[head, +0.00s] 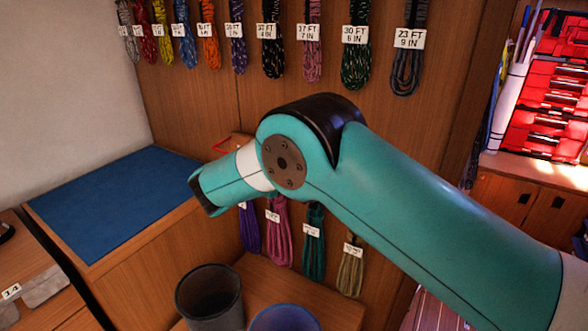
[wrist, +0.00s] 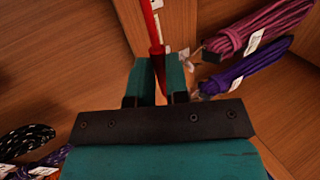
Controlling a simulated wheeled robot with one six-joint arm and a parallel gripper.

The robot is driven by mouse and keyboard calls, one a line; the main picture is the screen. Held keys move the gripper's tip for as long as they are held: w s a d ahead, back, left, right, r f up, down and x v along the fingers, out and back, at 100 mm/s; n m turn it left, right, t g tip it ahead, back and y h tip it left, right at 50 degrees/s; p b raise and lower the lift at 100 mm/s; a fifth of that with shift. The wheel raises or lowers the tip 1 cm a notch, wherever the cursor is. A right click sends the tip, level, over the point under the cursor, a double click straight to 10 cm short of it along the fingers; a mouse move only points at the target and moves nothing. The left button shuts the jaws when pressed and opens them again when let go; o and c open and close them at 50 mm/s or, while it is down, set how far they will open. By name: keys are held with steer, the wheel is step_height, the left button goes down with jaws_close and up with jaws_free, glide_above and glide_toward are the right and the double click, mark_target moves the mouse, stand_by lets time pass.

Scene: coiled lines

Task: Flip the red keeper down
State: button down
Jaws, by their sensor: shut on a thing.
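The red keeper (wrist: 153,28) is a thin red bar in the wrist view, running from the top edge down between my fingers. A small red piece, likely the same keeper (head: 222,146), shows in the head view just above my wrist. My gripper (wrist: 159,66) has its two teal fingers shut on the lower end of the red keeper. In the head view my arm covers the fingers, so the grip does not show there. The keeper's pivot is not clearly visible.
Coiled lines (head: 271,50) with length tags hang along the wooden wall above. More coils (head: 278,232) hang below my arm, and purple coils (wrist: 238,68) lie right of my fingers. A blue mat (head: 115,210) is clear at left. A dark bin (head: 208,300) stands below.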

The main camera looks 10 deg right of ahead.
steer(key=shift+w+d+f+b, duration=0.1)
steer(key=shift+d+f+b, duration=0.1)
steer(key=shift+f+b, duration=0.3)
steer(key=shift+w+d+f+b, duration=0.15)
steer(key=shift+f+b, duration=0.1)
steer(key=shift+f, duration=0.4)
steer(key=c, duration=1.6)
jaws_free()
steer(key=shift+s+a+r, duration=0.2)
steer(key=shift+a+r, duration=0.1)
steer(key=shift+a, duration=0.05)
steer(key=o, duration=0.3)
steer(key=shift+o, duration=1)
steer(key=shift+d, duration=0.1)
steer(key=b+v, duration=0.2)
steer(key=v, duration=1.5)
